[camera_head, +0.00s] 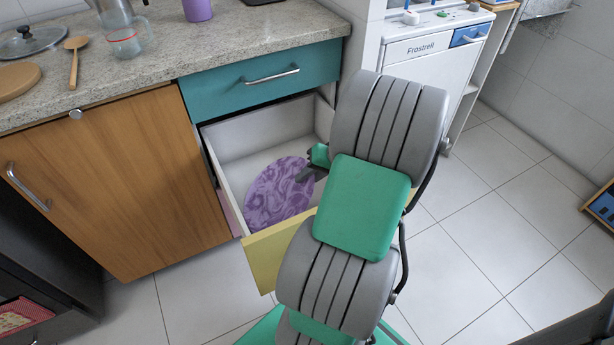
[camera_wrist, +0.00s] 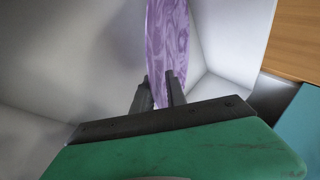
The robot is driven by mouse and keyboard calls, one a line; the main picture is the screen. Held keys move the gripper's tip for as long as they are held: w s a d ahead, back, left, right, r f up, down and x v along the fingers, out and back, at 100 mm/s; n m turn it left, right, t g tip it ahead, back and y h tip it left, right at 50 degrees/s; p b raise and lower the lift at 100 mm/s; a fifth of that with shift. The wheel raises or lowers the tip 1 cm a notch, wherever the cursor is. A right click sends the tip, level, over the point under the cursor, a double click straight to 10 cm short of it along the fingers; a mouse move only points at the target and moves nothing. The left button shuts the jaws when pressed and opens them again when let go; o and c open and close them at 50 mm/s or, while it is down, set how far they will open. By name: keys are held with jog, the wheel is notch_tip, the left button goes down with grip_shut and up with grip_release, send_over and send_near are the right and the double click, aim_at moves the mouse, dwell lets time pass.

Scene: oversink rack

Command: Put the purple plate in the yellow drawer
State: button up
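The purple plate (camera_head: 274,194), with a marbled pattern, is inside the open yellow drawer, tilted. The drawer's yellow front (camera_head: 268,257) faces the room, and its inside is pale. My gripper (camera_head: 312,170) is at the plate's right edge inside the drawer, partly hidden by my arm. In the wrist view the plate (camera_wrist: 168,40) runs down between the two dark fingers of my gripper (camera_wrist: 160,82), which are close together on its rim. Whether the plate's lower edge touches the drawer floor cannot be made out.
A shut teal drawer (camera_head: 262,78) is just above the open one. A wooden cabinet door (camera_head: 118,190) stands to the left, and a white dishwasher (camera_head: 430,60) to the right. The counter (camera_head: 190,55) holds a purple cup (camera_head: 197,9) and a glass jar.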

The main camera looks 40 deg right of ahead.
jog(key=shift+o, duration=0.9)
jog(key=shift+r, duration=0.3)
jog(key=p+v, duration=0.5)
jog(key=v, duration=0.7)
jog(key=w+a+r+n+g, duration=0.15)
jog(key=w+a, duration=0.25)
jog(key=a, duration=0.4)
jog(key=w+a+n+g, duration=0.2)
jog(key=w+a, duration=0.1)
jog(key=a, duration=0.4)
jog(key=s+a+n+h, duration=0.1)
jog(key=s+a+n, duration=0.1)
jog(key=a, duration=0.5)
jog(key=s+a+n+h, duration=0.2)
jog(key=s+a, duration=0.1)
jog(key=a, duration=0.5)
jog(key=shift+a+r+g+h, duration=0.15)
jog(key=shift+r+g+h, duration=0.15)
jog(key=shift+g, duration=0.05)
